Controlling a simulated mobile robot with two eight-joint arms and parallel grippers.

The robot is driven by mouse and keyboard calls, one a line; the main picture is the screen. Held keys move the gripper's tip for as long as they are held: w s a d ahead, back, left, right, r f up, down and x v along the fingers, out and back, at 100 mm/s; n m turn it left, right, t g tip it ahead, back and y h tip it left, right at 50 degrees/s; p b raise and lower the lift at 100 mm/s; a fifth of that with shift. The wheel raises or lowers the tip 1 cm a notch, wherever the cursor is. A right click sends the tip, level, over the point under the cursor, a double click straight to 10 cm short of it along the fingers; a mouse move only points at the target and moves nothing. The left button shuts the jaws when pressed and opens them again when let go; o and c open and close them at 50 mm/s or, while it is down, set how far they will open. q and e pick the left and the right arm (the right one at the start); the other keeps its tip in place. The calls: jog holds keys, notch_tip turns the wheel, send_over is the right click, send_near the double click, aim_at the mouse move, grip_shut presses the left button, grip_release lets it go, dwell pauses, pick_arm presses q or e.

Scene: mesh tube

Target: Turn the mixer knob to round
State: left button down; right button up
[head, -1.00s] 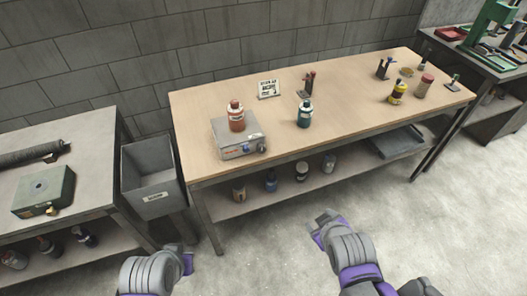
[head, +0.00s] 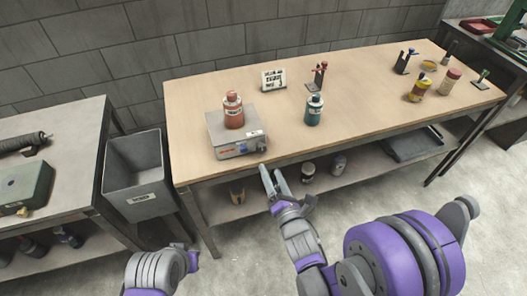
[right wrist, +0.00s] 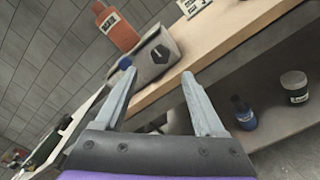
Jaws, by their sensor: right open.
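The mixer (head: 236,146) is a grey box at the left front of the wooden table, with a red bottle (head: 233,110) standing on it. A small dark knob (head: 261,145) is at the right of its front face. The right wrist view shows the dark knob (right wrist: 161,54) on the mixer (right wrist: 150,68); its setting is too small to read. My right gripper (head: 272,169) is open and empty, just in front of and below the knob, apart from it. In the right wrist view its fingers (right wrist: 158,75) point toward the mixer. My left arm shows at the bottom, without visible fingers.
The wooden table (head: 350,120) has a front edge close to my right gripper. A teal bottle (head: 314,110) and a small sign (head: 274,79) stand right of the mixer. A grey bin (head: 143,175) is at left. The lower shelf (head: 220,206) holds several small containers.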

aim_at(262, 151)
jog(key=x, duration=0.9)
jog(key=shift+p, duration=0.35)
grip_shut()
